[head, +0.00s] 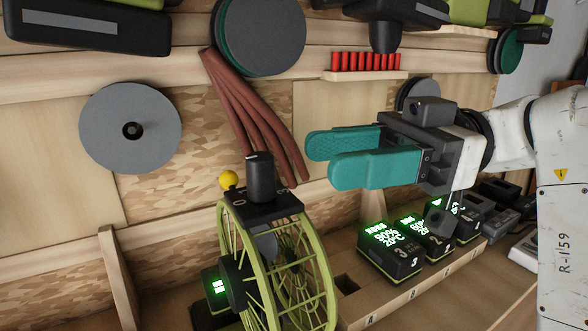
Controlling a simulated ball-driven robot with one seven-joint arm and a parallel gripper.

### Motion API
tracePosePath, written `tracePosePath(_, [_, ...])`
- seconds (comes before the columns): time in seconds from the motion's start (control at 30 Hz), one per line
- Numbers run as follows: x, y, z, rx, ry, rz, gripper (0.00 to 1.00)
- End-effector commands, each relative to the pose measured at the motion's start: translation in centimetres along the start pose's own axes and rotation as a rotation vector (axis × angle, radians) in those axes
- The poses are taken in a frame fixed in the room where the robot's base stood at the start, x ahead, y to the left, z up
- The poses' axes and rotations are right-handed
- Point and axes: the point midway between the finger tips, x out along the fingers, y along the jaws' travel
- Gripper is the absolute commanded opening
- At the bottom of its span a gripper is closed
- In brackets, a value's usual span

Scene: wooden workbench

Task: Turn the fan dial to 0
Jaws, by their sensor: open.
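The fan (322,292) has a round green cage and stands at the bottom centre of the head view, cut off by the lower edge. The black dial (260,178) stands upright on the black plate on top of the fan. My gripper (322,161) has two teal fingers pointing left. It is open and empty, to the right of the dial and at about its height in the picture, apart from it.
A yellow ball (229,180) sits just left of the dial. Brown hoses (255,120) hang behind it. Chargers with lit batteries (389,250) stand on the bench at right. Grey discs (130,128) and a shelf of red cylinders (365,62) are on the back wall. A wooden upright (117,275) stands at left.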

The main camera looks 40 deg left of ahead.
Motion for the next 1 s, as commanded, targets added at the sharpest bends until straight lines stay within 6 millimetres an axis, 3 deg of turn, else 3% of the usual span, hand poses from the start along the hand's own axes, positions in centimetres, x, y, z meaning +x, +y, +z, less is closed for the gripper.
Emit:
tracePosePath(0.23, [-2.8, 0.0, 0.0, -0.001, 0.000, 0.000, 0.47])
tracePosePath(0.77, [-3.0, 0.0, 0.0, 0.000, -0.001, -0.001, 0.47])
tracePosePath(0.87, [-3.0, 0.0, -0.7, -0.001, -0.001, -0.001, 0.47])
tracePosePath(1.0, [-3.0, 0.1, -3.2, -0.001, -0.001, -0.001, 0.47])
